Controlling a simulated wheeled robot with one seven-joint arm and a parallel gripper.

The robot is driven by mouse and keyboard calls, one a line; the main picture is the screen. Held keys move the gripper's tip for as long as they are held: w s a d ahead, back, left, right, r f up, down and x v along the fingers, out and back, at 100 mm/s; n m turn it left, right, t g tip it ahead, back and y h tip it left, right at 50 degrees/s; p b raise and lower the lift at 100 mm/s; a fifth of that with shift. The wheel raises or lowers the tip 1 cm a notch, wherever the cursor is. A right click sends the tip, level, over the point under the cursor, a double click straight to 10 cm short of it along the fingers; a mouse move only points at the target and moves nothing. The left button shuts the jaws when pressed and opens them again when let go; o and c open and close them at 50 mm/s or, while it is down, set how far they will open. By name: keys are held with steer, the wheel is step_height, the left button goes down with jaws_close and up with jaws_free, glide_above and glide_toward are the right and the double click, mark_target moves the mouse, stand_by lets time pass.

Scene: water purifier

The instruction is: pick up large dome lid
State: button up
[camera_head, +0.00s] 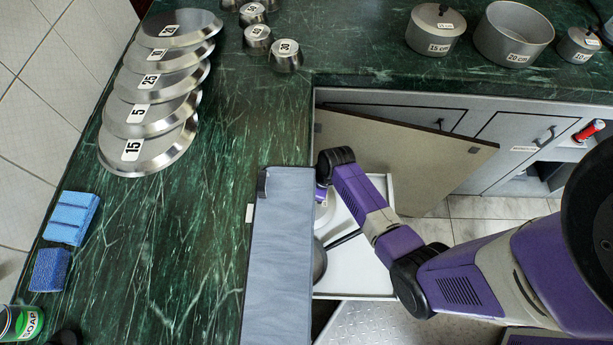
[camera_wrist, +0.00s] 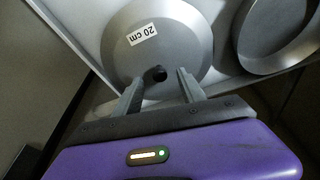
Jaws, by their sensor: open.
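A large round grey lid (camera_wrist: 180,45) labelled "20 cm" lies in the white drawer in the wrist view. Its small black knob (camera_wrist: 156,74) faces up toward my gripper. My gripper (camera_wrist: 159,76) is open, with one finger on each side of the knob in the picture. I cannot tell whether the fingers touch the lid or how deep they reach. In the head view my arm goes down into the open drawer (camera_head: 352,280), and its fingers are hidden there by my arm and the counter edge. Only a sliver of the lid may show there.
Another grey round piece (camera_wrist: 278,35) lies beside the lid in the drawer. A cabinet door (camera_head: 400,150) stands open behind my arm. Pots (camera_head: 435,30), several numbered discs (camera_head: 160,145) and blue sponges (camera_head: 70,218) are on the green counter (camera_head: 210,230).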

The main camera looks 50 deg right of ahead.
steer(key=shift+x, duration=1.3)
steer(key=shift+w, duration=0.1)
steer(key=shift+c, duration=0.5)
jaws_close()
